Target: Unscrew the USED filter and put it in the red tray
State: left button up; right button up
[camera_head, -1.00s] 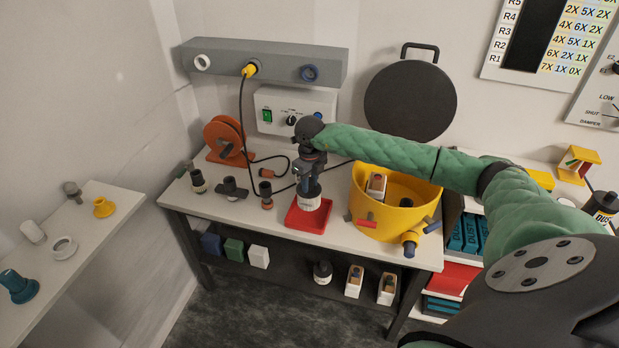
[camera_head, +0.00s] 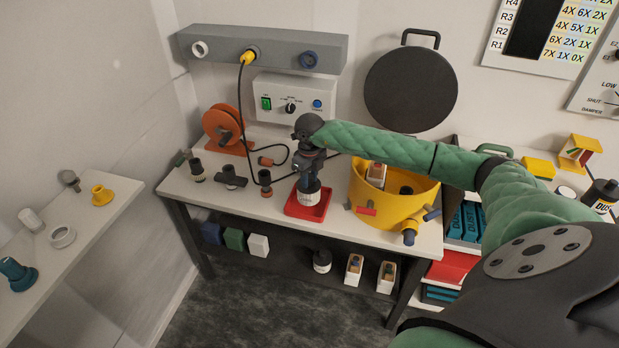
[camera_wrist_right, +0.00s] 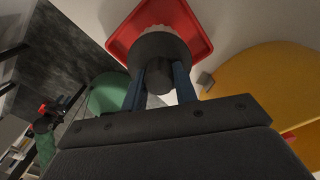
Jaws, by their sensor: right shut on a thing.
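The used filter (camera_head: 308,197), a dark-topped cylinder with a white label band, is upright over the red tray (camera_head: 292,211) on the bench. My right gripper (camera_head: 310,181) points down and is shut on the filter's dark top. The right wrist view shows both fingers on the dark top of the filter (camera_wrist_right: 158,48), with the red tray (camera_wrist_right: 195,22) below it. I cannot tell whether the filter touches the tray floor.
Several dark fittings (camera_head: 232,177) and an orange cable reel (camera_head: 222,130) lie to the left. A yellow plug's cable hangs from the grey rail (camera_head: 270,47).

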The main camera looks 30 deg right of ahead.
pick_arm(q)
jog(key=shift+d+f+b, duration=0.1)
jog(key=shift+f+b, duration=0.2)
pick_arm(e)
jog(key=shift+f, duration=0.35)
jog(key=o, duration=1.2)
jog(key=shift+c, duration=0.2)
jog(key=shift+r, duration=0.15)
notch_tip(320, 180, up, 6)
jog(key=shift+r+b, duration=0.2)
jog(key=shift+b, duration=0.95)
pick_arm(q)
notch_tip(320, 180, up, 14)
jog(key=w+d, duration=0.1)
jog(key=w, duration=0.1)
jog(key=shift+w+d+f, duration=0.2)
jog(key=shift+w+d, duration=0.1)
jog(key=shift+w, duration=0.1)
pick_arm(e)
jog(key=shift+r, duration=0.6)
pick_arm(q)
jog(key=shift+w, duration=0.1)
